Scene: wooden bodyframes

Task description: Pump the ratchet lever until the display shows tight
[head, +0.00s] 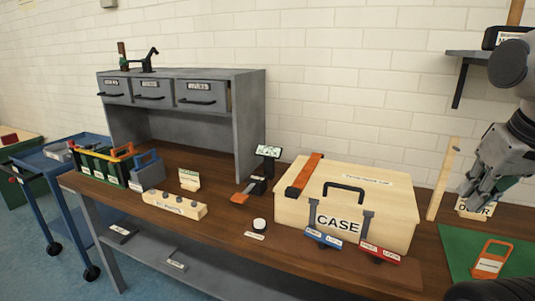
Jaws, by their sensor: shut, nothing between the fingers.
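A small dark ratchet unit (257,187) stands on the workbench left of the case, with an orange lever (240,198) low at its front left. A small display (268,151) sits on top of it; its text is too small to read. An orange strap (304,175) lies over the left part of the lid of a pale wooden case (290,207) labelled CASE. My gripper (474,198) is at the right, shut and empty, well away from the lever. It partly covers a small sign behind it.
A green mat (455,245) with an orange-framed tag (490,260) lies at the right. Blue and red label blocks (323,238) stand before the case. A notched wooden block (174,205), a bottle tote (105,165) and a grey drawer unit (245,130) are to the left. A wall shelf (470,56) hangs at upper right.

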